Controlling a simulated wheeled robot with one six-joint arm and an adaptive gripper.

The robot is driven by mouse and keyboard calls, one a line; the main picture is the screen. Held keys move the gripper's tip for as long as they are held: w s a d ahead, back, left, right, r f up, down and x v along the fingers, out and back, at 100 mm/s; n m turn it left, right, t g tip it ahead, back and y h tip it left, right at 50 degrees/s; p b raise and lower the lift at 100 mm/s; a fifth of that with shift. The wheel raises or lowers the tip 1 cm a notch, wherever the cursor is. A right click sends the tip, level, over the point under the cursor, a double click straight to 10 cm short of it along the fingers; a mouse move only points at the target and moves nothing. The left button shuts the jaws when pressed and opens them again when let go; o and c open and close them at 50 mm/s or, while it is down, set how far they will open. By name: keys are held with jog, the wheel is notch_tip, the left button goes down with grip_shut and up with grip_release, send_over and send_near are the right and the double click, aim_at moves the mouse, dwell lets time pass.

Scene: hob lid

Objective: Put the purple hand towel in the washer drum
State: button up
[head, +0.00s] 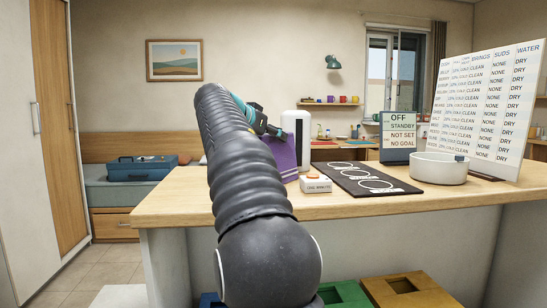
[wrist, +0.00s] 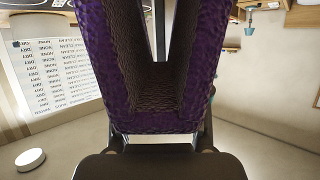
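The purple hand towel (head: 282,158) hangs from my gripper (head: 270,130) above the counter's left part, partly hidden behind my arm. In the wrist view the towel (wrist: 120,60) is folded over and fills the middle of the picture, covering the fingertips. My gripper appears shut on it. A low white round tub (head: 438,168) with a dark knob on its rim stands on the counter at the right, well apart from the towel. It may be the washer drum; I cannot tell for sure.
A white upright device (head: 297,135) stands close beside the towel. A small white box with an orange button (head: 315,183) and a black mat with rings (head: 365,180) lie on the wooden counter (head: 420,203). A status sign (head: 398,135) and a large chart board (head: 487,105) stand behind the tub.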

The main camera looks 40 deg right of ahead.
grip_shut()
jog(key=shift+r, duration=0.1)
